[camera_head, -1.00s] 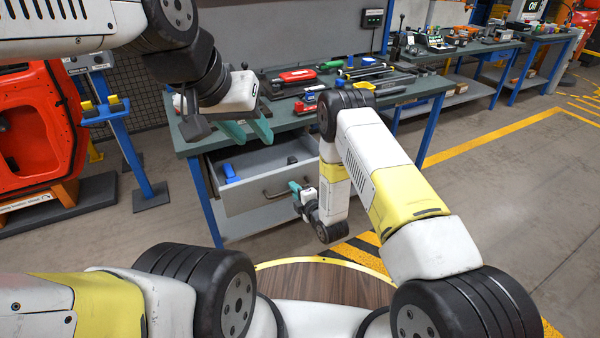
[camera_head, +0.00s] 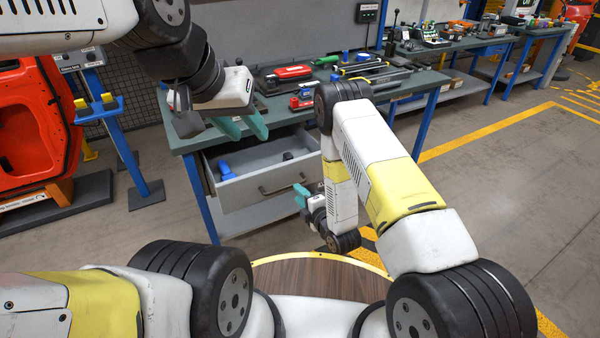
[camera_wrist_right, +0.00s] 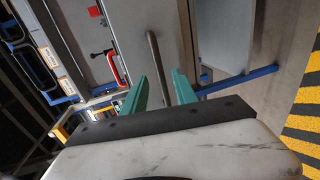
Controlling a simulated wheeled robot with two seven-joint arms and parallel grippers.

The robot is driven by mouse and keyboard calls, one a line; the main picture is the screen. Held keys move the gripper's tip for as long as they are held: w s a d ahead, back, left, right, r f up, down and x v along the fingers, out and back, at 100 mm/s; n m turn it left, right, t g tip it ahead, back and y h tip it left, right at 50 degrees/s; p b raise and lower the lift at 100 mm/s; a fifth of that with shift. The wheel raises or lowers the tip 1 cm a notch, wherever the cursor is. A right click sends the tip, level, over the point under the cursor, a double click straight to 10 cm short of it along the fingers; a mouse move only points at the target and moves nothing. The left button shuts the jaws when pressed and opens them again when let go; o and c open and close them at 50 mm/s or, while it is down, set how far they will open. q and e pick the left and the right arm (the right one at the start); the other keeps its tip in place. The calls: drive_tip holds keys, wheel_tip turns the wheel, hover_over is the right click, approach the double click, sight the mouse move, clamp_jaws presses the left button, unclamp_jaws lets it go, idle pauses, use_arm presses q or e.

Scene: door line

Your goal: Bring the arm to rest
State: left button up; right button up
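My right gripper (camera_head: 300,196) is low in front of the open drawer (camera_head: 245,193), just right of its bar handle (camera_head: 282,185). In the right wrist view its two teal fingers (camera_wrist_right: 159,82) are apart with nothing held. The handle bar (camera_wrist_right: 155,60) shows beyond the gap between them; they look clear of it. My right arm is bent, with its forearm hanging down. My left gripper (camera_head: 242,126) is raised at the left, in front of the workbench's near edge. Its teal fingers are apart and empty.
The drawer holds a blue item (camera_head: 226,171) and a dark one (camera_head: 288,156). A blue stand (camera_head: 120,135) and a red car door (camera_head: 35,120) are at left. Floor at right is clear.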

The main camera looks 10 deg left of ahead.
drive_tip(key=shift+s+d, duration=0.15)
drive_tip(key=shift+s, duration=0.1)
drive_tip(key=w+d+r+m+g+h, duration=0.15)
drive_tip(key=w+d+r+m, duration=0.25)
drive_tip(key=r, duration=0.6)
drive_tip(key=w+d+r+m+h, duration=0.3)
drive_tip(key=w+d+r+m, duration=0.15)
drive_tip(key=r, duration=0.45)
drive_tip(key=s+d+r+m+h, duration=0.1)
drive_tip(key=s+d+r+m, duration=0.35)
drive_tip(key=r, duration=0.45)
drive_tip(key=s+d+r+m+g, duration=0.3)
drive_tip(key=s+d+r+m, duration=0.25)
drive_tip(key=s+r, duration=0.45)
drive_tip(key=s+d+r+m+g, duration=0.1)
drive_tip(key=s+m, duration=0.1)
drive_tip(key=s, duration=0.7)
drive_tip(key=s+d+r+m+g+h, duration=0.1)
drive_tip(key=s+d+m, duration=0.1)
drive_tip(key=s, duration=0.8)
drive_tip(key=shift+r+m, duration=0.2)
drive_tip(key=shift+m, duration=0.65)
